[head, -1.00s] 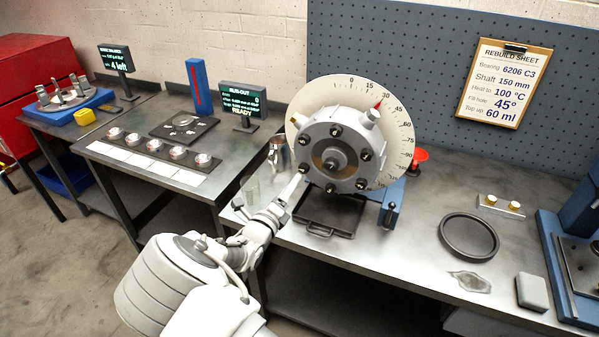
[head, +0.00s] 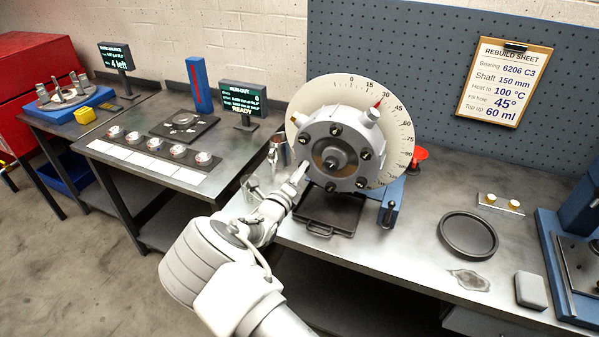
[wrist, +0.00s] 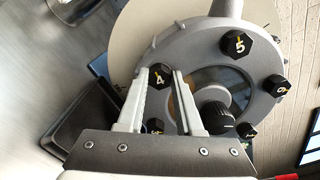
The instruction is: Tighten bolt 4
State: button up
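In the head view my gripper (head: 302,169) reaches the lower left of the housing (head: 322,158) and hides the bolt there. Bolt 5 (wrist: 238,44) and bolt 6 (wrist: 281,88) are clear of the fingers.
A white dial disc (head: 400,125) stands behind the housing. A black tray (head: 325,218) lies below it.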

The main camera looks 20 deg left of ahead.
grip_shut()
jog(key=shift+m, duration=0.4)
jog(key=m+b, duration=0.7)
jog(key=b, duration=0.1)
jog(key=m+b, duration=0.8)
jog(key=b, duration=0.1)
jog(key=m+b, duration=0.7)
jog(key=b, duration=0.2)
jog(key=shift+d+f+m, duration=0.2)
jog(key=shift+d+m, duration=0.05)
jog(key=shift+m, duration=0.15)
jog(key=shift+r+m+b, duration=0.15)
jog(key=shift+m+b, duration=0.15)
jog(key=shift+b, duration=0.1)
